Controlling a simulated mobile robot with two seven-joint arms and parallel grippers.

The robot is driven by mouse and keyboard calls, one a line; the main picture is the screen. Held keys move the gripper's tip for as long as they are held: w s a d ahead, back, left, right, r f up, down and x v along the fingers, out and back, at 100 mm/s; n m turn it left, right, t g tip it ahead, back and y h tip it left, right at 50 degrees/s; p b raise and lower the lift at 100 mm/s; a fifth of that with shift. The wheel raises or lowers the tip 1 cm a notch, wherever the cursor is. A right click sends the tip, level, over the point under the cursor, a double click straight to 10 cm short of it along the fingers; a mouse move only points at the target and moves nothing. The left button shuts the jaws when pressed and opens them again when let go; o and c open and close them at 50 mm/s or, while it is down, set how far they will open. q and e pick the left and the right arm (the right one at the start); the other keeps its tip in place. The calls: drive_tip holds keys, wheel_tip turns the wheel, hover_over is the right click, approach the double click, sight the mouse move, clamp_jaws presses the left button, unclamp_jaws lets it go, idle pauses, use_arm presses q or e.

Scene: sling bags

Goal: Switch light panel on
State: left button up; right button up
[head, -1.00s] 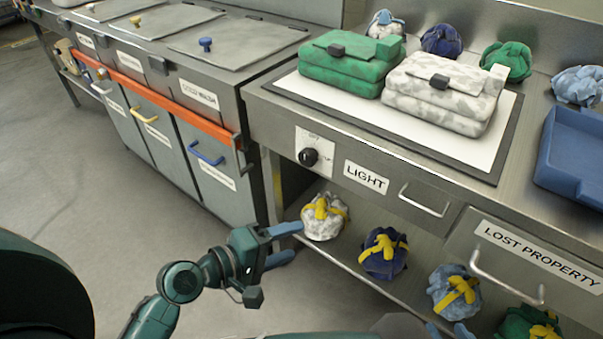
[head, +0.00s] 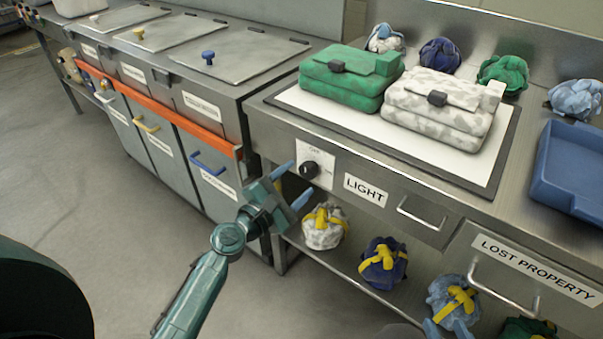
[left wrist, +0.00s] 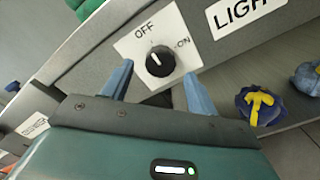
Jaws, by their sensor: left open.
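The light panel's black knob (head: 309,170) sits on a white plate marked OFF and ON, left of the LIGHT label (head: 366,190). In the left wrist view the knob (left wrist: 160,60) has its white mark towards OFF. My left gripper (head: 293,183) is open in front of the knob, its blue fingers apart. In the left wrist view the fingers (left wrist: 158,72) stand to either side below the knob, and no contact is clear.
A green bag (head: 345,85) and a grey-white bag (head: 445,113) lie on the white panel (head: 365,122) on the counter. Tied bundles stand on the shelf below, one (head: 324,232) near my left gripper. Orange-railed bins (head: 170,108) stand left.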

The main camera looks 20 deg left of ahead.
sight(309, 170)
use_arm(q)
drive_tip(key=shift+x, duration=1.4)
drive_tip(key=shift+c, duration=0.3)
drive_tip(key=c, duration=0.9)
